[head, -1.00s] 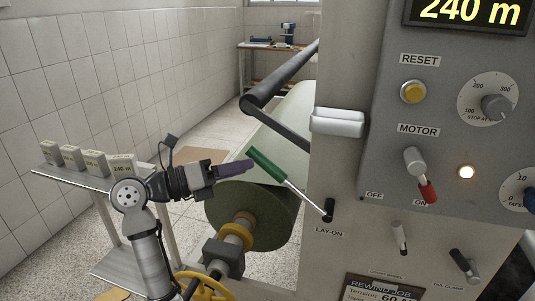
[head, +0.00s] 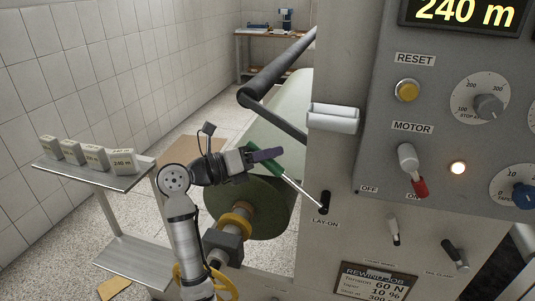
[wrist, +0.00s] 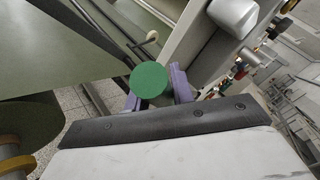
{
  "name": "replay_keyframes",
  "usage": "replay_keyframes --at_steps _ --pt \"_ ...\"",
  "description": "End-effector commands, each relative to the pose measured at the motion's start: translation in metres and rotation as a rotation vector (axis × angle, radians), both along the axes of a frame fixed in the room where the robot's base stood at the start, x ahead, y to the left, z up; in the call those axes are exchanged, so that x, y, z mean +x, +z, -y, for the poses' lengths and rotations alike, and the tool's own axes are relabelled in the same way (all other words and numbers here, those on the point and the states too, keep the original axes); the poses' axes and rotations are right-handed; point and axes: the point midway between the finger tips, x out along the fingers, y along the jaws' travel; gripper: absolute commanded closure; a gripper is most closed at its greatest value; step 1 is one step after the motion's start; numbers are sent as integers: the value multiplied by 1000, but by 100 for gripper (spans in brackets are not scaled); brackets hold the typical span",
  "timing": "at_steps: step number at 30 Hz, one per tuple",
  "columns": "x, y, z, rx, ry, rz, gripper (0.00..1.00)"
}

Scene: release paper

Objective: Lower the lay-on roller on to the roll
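The lay-on roller (head: 280,70), a long dark cylinder on a dark arm, is held up above the roll (head: 285,108), which has pale paper and a dark green end face. The LAY-ON lever has a green grip (head: 284,165) and a pale rod running down right to a dark slot. My gripper (head: 268,155) is at the upper end of this grip. In the wrist view the grip's round green end (wrist: 150,80) lies between the two purple fingers, which stand apart. Contact with the fingers cannot be made out.
The control panel (head: 440,140) with its MOTOR switch and knobs is at the right, with a white handle-like block (head: 333,118) left of it. A side shelf (head: 95,170) with several pale blocks stands at the left. A yellow handwheel (head: 205,283) is below my arm.

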Motion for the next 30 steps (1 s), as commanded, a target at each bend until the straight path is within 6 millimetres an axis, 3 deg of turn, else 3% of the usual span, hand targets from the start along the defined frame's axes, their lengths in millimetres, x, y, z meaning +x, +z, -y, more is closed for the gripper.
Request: replay_keyframes --at_steps 1,5,17,23,30 --pt "0 0 0 1 1 0 84" --pt "0 0 0 1 1 0 100" --pt "1 -7 -4 -30 1 -11 100" --pt "5 -24 -14 -121 3 -41 100" --pt "10 -59 -31 -314 3 -103 100"
